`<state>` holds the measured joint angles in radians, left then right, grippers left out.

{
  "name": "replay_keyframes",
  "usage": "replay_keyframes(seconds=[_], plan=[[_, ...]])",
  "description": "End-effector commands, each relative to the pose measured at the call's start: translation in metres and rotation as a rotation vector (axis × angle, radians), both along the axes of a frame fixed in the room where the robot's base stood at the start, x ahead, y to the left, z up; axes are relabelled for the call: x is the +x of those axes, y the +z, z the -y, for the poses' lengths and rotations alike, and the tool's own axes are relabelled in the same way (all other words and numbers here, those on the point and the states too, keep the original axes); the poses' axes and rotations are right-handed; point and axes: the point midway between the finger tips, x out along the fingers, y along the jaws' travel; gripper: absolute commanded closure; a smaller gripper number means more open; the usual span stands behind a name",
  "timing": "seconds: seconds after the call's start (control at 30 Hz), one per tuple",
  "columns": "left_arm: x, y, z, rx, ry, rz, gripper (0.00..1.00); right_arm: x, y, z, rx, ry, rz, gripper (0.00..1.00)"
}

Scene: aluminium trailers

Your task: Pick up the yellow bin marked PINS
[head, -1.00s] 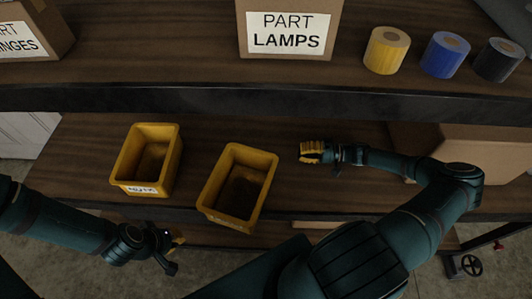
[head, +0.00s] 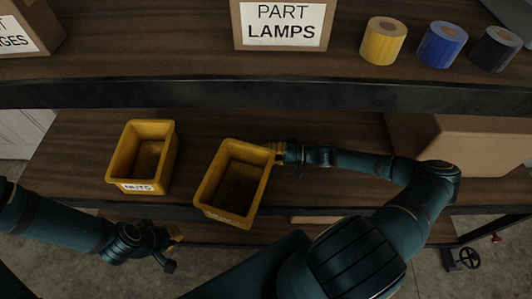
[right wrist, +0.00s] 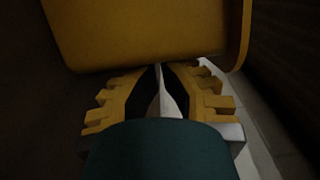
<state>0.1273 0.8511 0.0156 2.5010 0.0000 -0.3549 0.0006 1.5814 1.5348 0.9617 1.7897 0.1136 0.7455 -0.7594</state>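Two yellow bins stand on the lower wooden shelf in the head view. The left bin (head: 142,186) has a white label that seems to read NUTS. The right bin (head: 228,213) stands slightly turned, and the marking on its front is too dim to read. My right gripper (head: 273,152) is at the right bin's right rim. In the right wrist view its fingertips (right wrist: 160,68) are close together against the yellow bin wall (right wrist: 150,35); whether they grip the rim is unclear. My left gripper (head: 174,238) hangs in front of the shelf, below the left bin, touching neither bin.
The upper shelf (head: 200,96) overhangs behind the bins. It holds a PART LAMPS box (head: 236,30), another box (head: 45,25) and yellow (head: 383,43), blue (head: 441,46) and dark (head: 495,50) rolls. A cardboard box (head: 470,145) stands on the lower shelf behind my right arm.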

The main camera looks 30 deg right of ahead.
Motion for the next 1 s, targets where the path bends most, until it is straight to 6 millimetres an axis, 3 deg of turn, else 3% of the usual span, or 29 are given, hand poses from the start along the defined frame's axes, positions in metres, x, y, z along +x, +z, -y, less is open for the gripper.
replay_keyframes(seconds=[0.2, 0.53, 1.0], plan=[[0.000, 0.001, 0.000, 0.000, 0.000, 0.000, 1.00, -0.001, 0.000, -0.002, 0.001, 0.001, 0.000, 1.00], [-0.004, 0.020, 0.001, -0.001, -0.002, -0.009, 1.00, -0.011, 0.002, -0.046, 0.001, 0.002, 0.000, 1.00], [-0.004, 0.019, 0.001, -0.002, -0.002, -0.009, 1.00, -0.015, -0.001, -0.040, -0.002, -0.001, -0.001, 1.00]])
